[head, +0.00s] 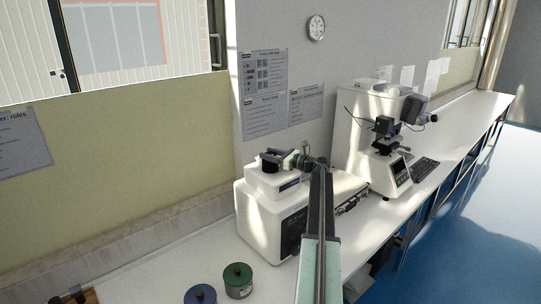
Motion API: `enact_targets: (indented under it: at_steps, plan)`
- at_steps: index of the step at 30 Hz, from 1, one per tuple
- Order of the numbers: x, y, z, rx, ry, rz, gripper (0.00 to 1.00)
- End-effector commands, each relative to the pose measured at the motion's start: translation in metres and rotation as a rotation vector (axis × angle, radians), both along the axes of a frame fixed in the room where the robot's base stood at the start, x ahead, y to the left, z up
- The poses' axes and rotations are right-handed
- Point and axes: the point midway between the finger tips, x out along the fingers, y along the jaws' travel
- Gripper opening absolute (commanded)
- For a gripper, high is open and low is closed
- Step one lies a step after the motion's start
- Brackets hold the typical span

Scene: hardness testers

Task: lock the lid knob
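A white bench machine (262,215) stands on the counter, with a smaller white lid housing (262,184) on top. A dark round knob (270,163) sits on top of this housing. My gripper (282,158) is at the knob, reaching in from the right at the end of my arm. Its fingertips overlap the knob in this view. The fingers are too small to tell whether they are open or shut, or whether they touch the knob. My arm hides the right part of the machine's front.
A blue-topped pot (201,294) and a green-topped pot (238,280) stand on the white counter (165,275) at front. Right of the machine is a tester with a microscope head (385,135), a control panel (399,171) and a keyboard (424,169). A wall is close behind.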

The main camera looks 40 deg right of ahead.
Motion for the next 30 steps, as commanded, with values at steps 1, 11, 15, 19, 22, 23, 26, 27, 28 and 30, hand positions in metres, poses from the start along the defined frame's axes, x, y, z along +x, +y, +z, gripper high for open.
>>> enact_targets:
  at_steps: [1,11,15,19,22,23,26,27,28,30]
  plan:
    - [-0.0002,0.0,0.0,0.0,0.0,0.001,0.27]
    - [-0.0016,0.0005,-0.0001,0.0,0.0,-0.022,0.06]
    - [-0.0027,0.0016,-0.0002,0.0,0.0,-0.076,0.06]
    - [-0.0035,0.0022,-0.0002,0.0,0.0,-0.16,0.06]
    - [-0.0036,0.0029,-0.0002,0.0,0.001,-0.243,0.06]
    - [-0.0037,0.0028,-0.0003,0.0,0.001,-0.27,0.06]
    - [-0.0039,0.002,-0.0003,0.0,0.001,-0.365,0.06]
    - [-0.0035,0.0021,-0.0003,0.0,0.001,-0.402,0.06]
    - [-0.0036,0.0018,-0.0004,0.0,0.001,-0.431,0.06]
    - [-0.0037,0.001,-0.0004,-0.001,0.001,-0.498,0.06]
